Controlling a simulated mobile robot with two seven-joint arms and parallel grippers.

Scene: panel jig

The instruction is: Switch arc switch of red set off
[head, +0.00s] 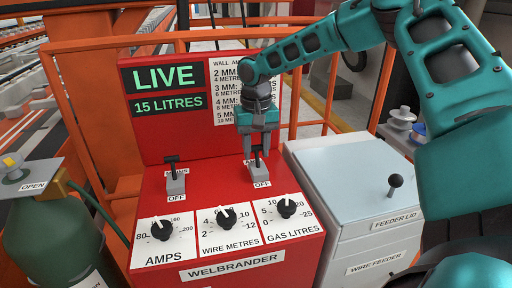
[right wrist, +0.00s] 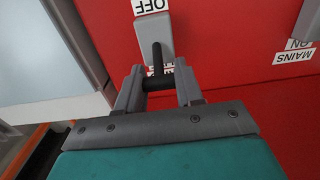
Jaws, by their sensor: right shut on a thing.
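My right gripper (head: 259,168) is at the right-hand one, the arc switch (head: 261,173). In the right wrist view the gripper (right wrist: 160,88) is shut on the crossbar of the black lever (right wrist: 157,58). The lever leans away from the OFF label; the fingers partly hide the upper label. The left-hand switch (head: 175,183) has its lever up. The display (head: 168,90) reads LIVE, 15 LITRES. My left gripper is out of view.
Three dials, amps (head: 161,229), wire metres (head: 225,217) and gas litres (head: 286,208), lie below the switches. A wire feeder (head: 345,180) with a knobbed lid stands close on the right. A green gas cylinder (head: 50,230) is at left. Orange rails run behind.

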